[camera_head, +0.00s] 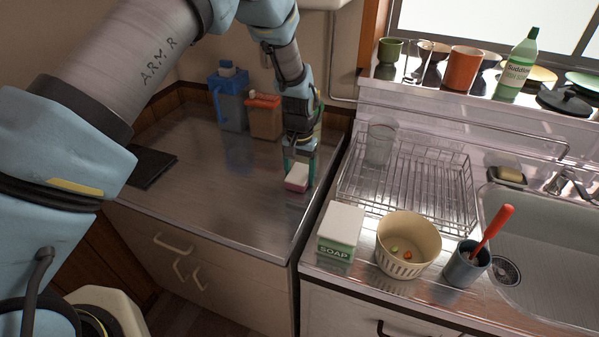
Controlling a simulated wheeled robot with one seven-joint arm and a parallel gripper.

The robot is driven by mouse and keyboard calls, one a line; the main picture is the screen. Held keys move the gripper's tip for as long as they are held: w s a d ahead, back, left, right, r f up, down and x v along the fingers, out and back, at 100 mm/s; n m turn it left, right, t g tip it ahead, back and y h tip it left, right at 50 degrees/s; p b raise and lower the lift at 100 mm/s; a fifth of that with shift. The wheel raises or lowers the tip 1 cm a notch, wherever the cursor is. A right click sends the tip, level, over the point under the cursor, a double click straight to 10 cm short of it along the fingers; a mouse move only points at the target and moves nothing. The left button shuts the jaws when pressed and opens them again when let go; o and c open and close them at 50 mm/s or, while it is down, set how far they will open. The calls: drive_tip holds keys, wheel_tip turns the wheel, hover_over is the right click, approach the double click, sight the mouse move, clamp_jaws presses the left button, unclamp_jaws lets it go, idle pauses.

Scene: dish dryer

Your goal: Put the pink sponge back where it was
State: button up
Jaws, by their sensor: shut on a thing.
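The pink sponge (297,184), pink below with a white upper part, is at the right side of the left metal counter (215,190). My gripper (299,165) points down over it, with its fingertips at the sponge, and is shut on it. I cannot tell whether the sponge's underside touches the counter. The gripper's fingers partly hide the sponge's far side.
A blue jug (231,100) and an orange container (264,117) stand behind, left of my gripper. A dark flat mat (150,167) lies at left. Right are a wire dish rack (408,190), soap box (340,231), cream basket (408,245), cup (465,264) and sink (545,240).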

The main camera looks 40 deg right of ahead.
sight(300, 173)
drive_tip(key=shift+f, duration=0.15)
drive_tip(key=o, duration=1.3)
wheel_tip(300, 173, up, 12)
drive_tip(key=b, duration=0.4)
